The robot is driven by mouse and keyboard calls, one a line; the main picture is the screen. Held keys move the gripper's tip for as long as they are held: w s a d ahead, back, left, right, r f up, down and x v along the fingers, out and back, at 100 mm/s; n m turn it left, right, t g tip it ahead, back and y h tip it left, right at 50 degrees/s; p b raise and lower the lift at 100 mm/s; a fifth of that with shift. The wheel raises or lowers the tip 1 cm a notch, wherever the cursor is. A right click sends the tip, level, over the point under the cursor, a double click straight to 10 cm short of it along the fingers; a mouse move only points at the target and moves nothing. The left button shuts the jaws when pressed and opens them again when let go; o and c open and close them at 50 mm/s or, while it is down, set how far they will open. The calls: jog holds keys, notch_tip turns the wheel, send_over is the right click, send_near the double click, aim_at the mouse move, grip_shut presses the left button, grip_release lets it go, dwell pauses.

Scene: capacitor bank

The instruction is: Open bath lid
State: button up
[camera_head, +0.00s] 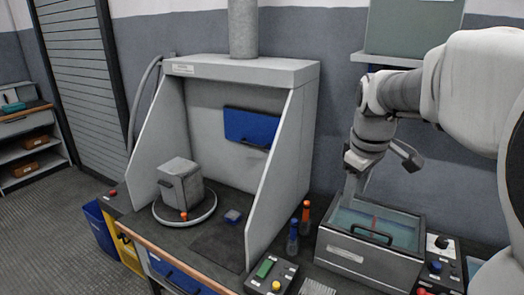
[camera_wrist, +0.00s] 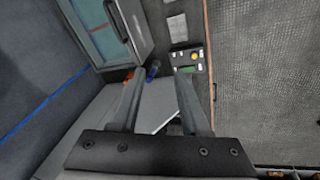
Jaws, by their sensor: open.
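The bath (camera_head: 345,256) is a grey box on the bench at right in the head view; it also shows at the top left of the wrist view (camera_wrist: 134,30). Its teal, see-through lid (camera_head: 395,228) appears to lie flat on top, with a red strip visible beneath or on it. A dark bar handle (camera_head: 371,236) is at the front edge; it also shows in the wrist view (camera_wrist: 115,19). My gripper (camera_head: 352,192) is above the bath's back left corner in the head view. In the wrist view my gripper (camera_wrist: 160,76) is open and empty, apart from the handle.
Orange-topped and blue-topped bottles (camera_head: 305,217) (camera_head: 293,236) stand left of the bath. A button box (camera_head: 271,274) is at front left, another (camera_head: 441,262) at right. A grey hood (camera_head: 240,70) with a cube-like device (camera_head: 180,184) stands further left.

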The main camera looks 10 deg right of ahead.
jog(key=w+d+f+n+g, duration=0.1)
jog(key=w+d+f+n, duration=0.3)
jog(key=w+d, duration=0.65)
send_near(371, 230)
jog(key=f, duration=0.2)
jog(key=w+f, duration=0.1)
jog(key=f, duration=0.4)
jog(key=shift+w+d+f, duration=0.25)
jog(key=shift+w+d, duration=0.05)
jog(key=shift+d, duration=0.1)
jog(key=shift+c, duration=0.2)
grip_shut()
dwell(0.4)
